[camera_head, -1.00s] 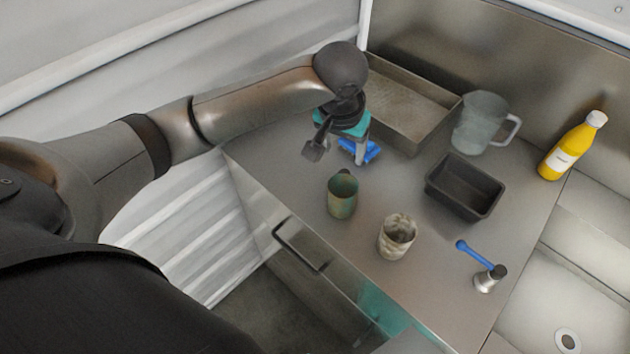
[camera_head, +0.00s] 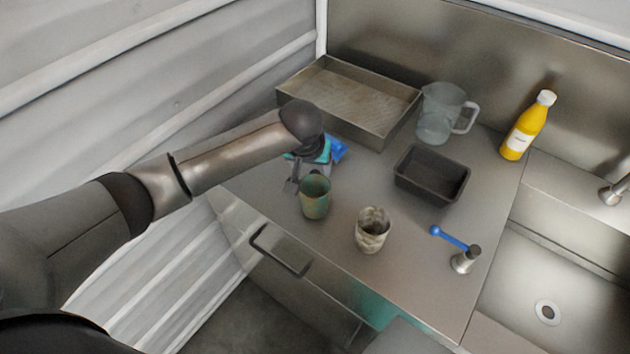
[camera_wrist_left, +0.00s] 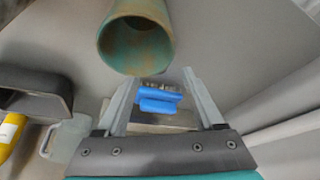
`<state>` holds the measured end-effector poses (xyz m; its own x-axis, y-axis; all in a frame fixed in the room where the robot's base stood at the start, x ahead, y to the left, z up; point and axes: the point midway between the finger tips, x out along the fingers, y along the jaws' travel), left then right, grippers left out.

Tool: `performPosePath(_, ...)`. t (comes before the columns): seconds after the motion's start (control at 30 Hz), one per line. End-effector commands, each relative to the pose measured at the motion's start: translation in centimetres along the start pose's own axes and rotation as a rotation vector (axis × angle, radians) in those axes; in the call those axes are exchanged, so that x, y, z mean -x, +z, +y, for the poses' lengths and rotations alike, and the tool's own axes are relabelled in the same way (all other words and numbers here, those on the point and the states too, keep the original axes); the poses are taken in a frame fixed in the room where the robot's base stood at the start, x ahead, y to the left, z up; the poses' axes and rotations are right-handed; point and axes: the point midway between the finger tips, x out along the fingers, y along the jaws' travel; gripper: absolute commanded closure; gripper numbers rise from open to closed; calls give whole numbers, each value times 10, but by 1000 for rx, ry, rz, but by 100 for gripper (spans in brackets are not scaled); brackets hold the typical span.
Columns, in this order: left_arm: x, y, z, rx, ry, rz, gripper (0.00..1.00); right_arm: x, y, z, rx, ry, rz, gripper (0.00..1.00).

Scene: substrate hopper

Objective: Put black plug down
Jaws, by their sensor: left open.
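I cannot make out a black plug in either view. My left gripper (camera_head: 308,172) is low over the left part of the counter, just behind the green cup (camera_head: 315,196). In the left wrist view the jaws (camera_wrist_left: 158,80) are apart, with nothing clamped between them. A blue object (camera_head: 337,149) lies on the counter beside the gripper, partly hidden by it. It shows between the fingers in the left wrist view (camera_wrist_left: 158,100); I cannot tell whether they touch it. The cup's open mouth (camera_wrist_left: 136,45) is close to the fingertips. My right gripper is out of view.
A metal pan (camera_head: 322,117) stands behind the gripper. A black tray (camera_head: 402,187), clear jug (camera_head: 436,115) and yellow bottle (camera_head: 526,128) stand to the right. A mottled cup (camera_head: 372,232) and a blue-handled metal tool (camera_head: 464,260) are nearer the front. A sink (camera_head: 515,285) is at right.

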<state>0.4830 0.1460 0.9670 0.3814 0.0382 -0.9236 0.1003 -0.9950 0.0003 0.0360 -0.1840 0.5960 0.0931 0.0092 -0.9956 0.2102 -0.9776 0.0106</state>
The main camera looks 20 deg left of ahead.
Motion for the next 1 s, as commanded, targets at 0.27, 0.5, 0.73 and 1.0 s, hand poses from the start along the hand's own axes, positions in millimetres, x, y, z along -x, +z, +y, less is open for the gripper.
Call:
performPosePath(0.27, -28, -3, 3, -1, -1, -1, 31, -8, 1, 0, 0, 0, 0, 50)
performPosePath(0.5, -50, -3, 4, -1, -1, -1, 31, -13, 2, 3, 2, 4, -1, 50)
performPosePath(0.73, -51, -3, 3, -1, 0, 0, 31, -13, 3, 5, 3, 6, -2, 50)
performPosePath(1.0, -51, -3, 3, -1, 0, 0, 54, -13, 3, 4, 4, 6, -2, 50)
